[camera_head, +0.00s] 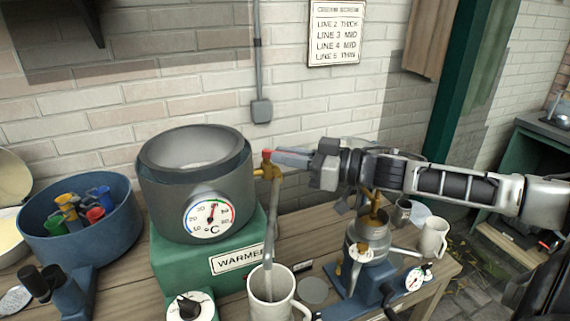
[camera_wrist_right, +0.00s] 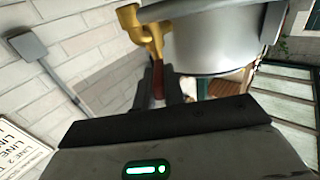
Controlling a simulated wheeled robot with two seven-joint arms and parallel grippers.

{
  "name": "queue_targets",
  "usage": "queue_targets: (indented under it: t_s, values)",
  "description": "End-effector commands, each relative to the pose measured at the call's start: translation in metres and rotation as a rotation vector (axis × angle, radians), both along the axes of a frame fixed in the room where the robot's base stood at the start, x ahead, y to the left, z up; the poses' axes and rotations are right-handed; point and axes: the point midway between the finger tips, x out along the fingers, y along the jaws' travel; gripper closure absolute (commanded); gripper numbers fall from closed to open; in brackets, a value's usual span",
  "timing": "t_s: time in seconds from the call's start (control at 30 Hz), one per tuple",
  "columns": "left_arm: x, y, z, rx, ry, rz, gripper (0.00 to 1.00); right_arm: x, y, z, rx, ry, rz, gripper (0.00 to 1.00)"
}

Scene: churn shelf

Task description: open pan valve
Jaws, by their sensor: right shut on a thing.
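The pan (camera_head: 195,190) is a dark grey round vessel with a dial thermometer (camera_head: 209,217), standing on the green warmer (camera_head: 210,262). Its brass valve (camera_head: 268,171) sticks out on the right side and has a small red handle (camera_head: 267,154). My right gripper (camera_head: 279,155) reaches in from the right and is shut on the handle. In the right wrist view the red handle (camera_wrist_right: 158,83) lies between the two dark fingers, below the brass elbow (camera_wrist_right: 133,22). A grey column (camera_head: 270,230) runs from the valve down into a white mug (camera_head: 271,298); I cannot tell whether it is tube or liquid. My left gripper is not in view.
A blue tub (camera_head: 80,222) with coloured tools stands left of the pan. A metal separator on a blue stand (camera_head: 365,285) and a second white mug (camera_head: 433,238) stand to the right, below my right arm. The brick wall (camera_head: 330,110) is close behind.

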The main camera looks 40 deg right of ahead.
Motion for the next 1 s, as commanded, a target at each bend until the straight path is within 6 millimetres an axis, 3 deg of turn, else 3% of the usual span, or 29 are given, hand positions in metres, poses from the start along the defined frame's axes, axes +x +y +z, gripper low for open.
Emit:
queue_targets:
  t_s: [0.63, 1.0]
  values:
    - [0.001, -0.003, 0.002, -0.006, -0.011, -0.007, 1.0, 0.018, -0.013, 0.001, 0.002, -0.002, 0.473, 1.0]
    - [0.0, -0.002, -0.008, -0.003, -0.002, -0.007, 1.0, 0.025, -0.015, -0.002, 0.001, 0.002, 0.677, 1.0]
